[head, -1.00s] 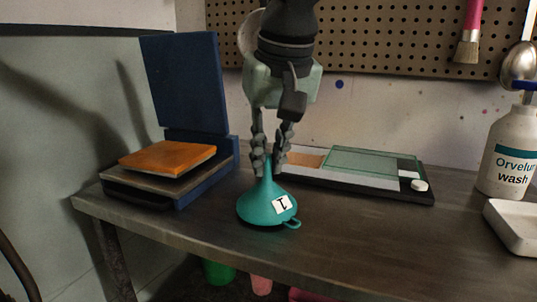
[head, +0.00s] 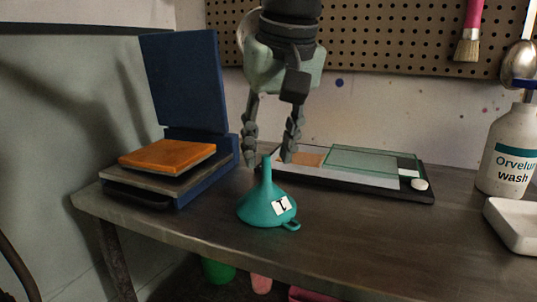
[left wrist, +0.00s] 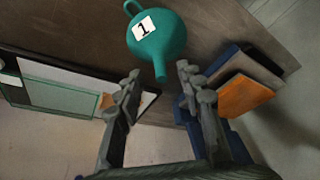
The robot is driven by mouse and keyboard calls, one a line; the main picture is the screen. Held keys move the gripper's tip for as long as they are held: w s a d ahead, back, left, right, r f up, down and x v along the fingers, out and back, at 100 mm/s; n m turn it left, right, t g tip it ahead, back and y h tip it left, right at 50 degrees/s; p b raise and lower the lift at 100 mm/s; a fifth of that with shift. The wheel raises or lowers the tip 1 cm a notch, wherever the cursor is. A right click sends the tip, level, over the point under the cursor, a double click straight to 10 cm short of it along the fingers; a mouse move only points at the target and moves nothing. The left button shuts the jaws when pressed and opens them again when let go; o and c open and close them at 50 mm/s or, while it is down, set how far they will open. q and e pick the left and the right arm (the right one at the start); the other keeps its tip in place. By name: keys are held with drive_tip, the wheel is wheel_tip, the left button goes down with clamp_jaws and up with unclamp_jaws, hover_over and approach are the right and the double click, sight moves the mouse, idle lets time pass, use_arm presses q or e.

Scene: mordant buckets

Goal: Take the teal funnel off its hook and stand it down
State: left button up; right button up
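The teal funnel (head: 266,204) stands on the bench, wide mouth down and spout up, with a white label and a small loop handle at its rim. It also shows in the left wrist view (left wrist: 168,45), its spout pointing toward the gap between my fingers. My left gripper (head: 268,160) is open and empty just above the spout, one finger to each side. Its fingers also show in the left wrist view (left wrist: 158,78), apart from the funnel. My right gripper is not in view.
A blue hinged press (head: 185,85) with an orange block (head: 167,157) stands left of the funnel. A flat tray with a green glass sheet (head: 372,161) lies behind right. A wash bottle (head: 507,150) and white dish (head: 515,225) stand far right. The bench front right of the funnel is clear.

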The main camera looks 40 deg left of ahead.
use_arm(q)
drive_tip(key=v, duration=1)
drive_tip(key=shift+s, duration=0.1)
